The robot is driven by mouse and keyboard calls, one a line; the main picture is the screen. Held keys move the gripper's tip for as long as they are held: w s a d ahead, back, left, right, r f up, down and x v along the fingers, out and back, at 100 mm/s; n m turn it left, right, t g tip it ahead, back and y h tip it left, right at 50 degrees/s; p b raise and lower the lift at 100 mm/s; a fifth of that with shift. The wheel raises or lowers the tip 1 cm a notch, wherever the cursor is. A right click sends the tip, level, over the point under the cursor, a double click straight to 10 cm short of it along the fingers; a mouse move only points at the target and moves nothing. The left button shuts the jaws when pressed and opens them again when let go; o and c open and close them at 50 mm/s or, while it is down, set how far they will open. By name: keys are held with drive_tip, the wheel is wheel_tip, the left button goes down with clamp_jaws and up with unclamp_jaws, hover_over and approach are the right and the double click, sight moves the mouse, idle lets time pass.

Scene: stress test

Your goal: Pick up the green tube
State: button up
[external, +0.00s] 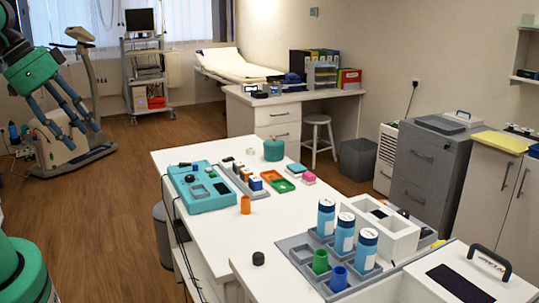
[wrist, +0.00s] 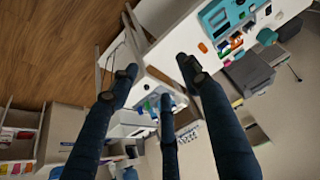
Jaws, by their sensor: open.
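The green tube (external: 320,261) stands upright in a compartment of a grey rack (external: 297,252) on the near white table. A shorter blue tube (external: 338,279) stands next to it, and several blue capped bottles (external: 344,233) stand behind and beside it. My gripper (external: 76,128) is at the upper left, raised over the floor and far from the tube. In the wrist view my gripper (wrist: 160,82) has its fingers spread with nothing between them. The table is small and tilted there, and I cannot clearly pick out the green tube.
A black cap (external: 258,258) and an orange cylinder (external: 245,204) stand on the white tables. A teal device (external: 205,195) is farther back. A white box (external: 385,228) and a handled device (external: 470,278) stand close to the rack. Wood floor lies open left of the tables.

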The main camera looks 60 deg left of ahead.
drive_tip(key=w+d+r+m+g+p, duration=0.1)
drive_tip(key=w+d+r+p, duration=0.25)
drive_tip(key=w, duration=0.55)
drive_tip(key=w+d+r+m+g+p, duration=0.15)
drive_tip(key=w+d+p, duration=0.3)
drive_tip(key=w, duration=0.45)
drive_tip(key=w+d+r+m+p, duration=0.25)
drive_tip(key=w+d+p, duration=0.2)
drive_tip(key=w, duration=0.45)
drive_tip(key=w+d+f+m+g+p, duration=0.2)
drive_tip(key=w+d+f+p, duration=0.4)
drive_tip(key=w+d+p, duration=0.35)
drive_tip(key=w+d+f+m+g+p, duration=0.1)
drive_tip(key=w+d+f+p, duration=0.3)
drive_tip(key=d+f, duration=0.6)
wheel_tip(320, 180, down, 3)
drive_tip(key=shift+w+d+f+m+p, duration=0.1)
drive_tip(key=shift+w+d+m+p, duration=0.35)
drive_tip(key=shift+w, duration=0.8)
drive_tip(key=shift+a+f, duration=0.1)
drive_tip(key=shift+f, duration=0.05)
